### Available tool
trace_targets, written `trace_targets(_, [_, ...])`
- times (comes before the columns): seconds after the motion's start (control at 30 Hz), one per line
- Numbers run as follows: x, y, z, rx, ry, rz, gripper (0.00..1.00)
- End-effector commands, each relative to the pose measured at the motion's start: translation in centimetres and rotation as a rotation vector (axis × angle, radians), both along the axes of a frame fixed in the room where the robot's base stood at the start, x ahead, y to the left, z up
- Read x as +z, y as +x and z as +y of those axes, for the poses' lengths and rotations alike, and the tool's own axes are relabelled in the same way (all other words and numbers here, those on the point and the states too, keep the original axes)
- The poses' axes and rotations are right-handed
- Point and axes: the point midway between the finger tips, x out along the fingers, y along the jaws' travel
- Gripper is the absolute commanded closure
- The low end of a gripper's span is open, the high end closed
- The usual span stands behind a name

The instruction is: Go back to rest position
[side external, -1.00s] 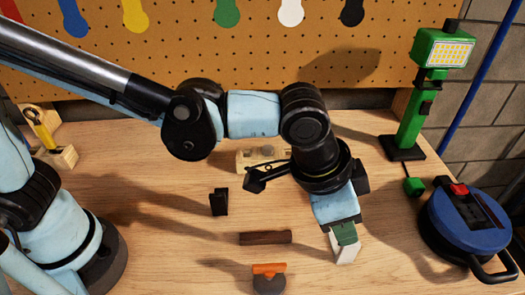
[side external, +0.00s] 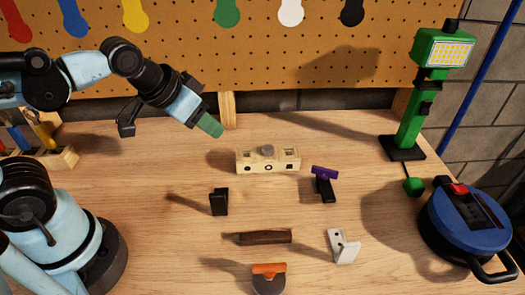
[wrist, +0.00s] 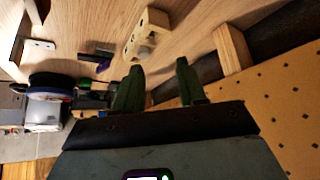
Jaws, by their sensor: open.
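My gripper (side external: 211,127) is raised above the back left of the workbench in the side view, near the pegboard, tilted down to the right. In the wrist view its two green fingers (wrist: 157,78) stand apart with nothing between them. A white bracket-like piece (side external: 343,246) stands on the bench at the front right, well away from the gripper. It also shows at the upper left of the wrist view (wrist: 38,46).
A wooden block with holes (side external: 268,160), a purple-topped tool (side external: 324,184), a black holder (side external: 219,201), a dark brown bar (side external: 265,238) and an orange scraper (side external: 269,277) lie on the bench. A green work lamp (side external: 410,120) and blue cable reel (side external: 470,230) stand right. The pegboard (side external: 300,50) rises behind.

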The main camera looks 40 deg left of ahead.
Motion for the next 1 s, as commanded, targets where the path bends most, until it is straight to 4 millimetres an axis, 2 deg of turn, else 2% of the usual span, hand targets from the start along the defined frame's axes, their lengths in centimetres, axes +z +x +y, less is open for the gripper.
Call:
trace_targets(0.03, [-0.3, -0.5, 1.3, 0.039, -0.001, -0.011, 0.6])
trace_targets(0.1, [-0.6, -0.9, 2.2, 0.069, 0.0, -0.02, 0.6])
trace_targets(0.2, [-0.8, -1.2, 2.9, 0.09, 0.0, -0.026, 0.6])
trace_targets(1.0, [-0.8, -1.2, 2.9, 0.091, 0.0, -0.027, 0.6])
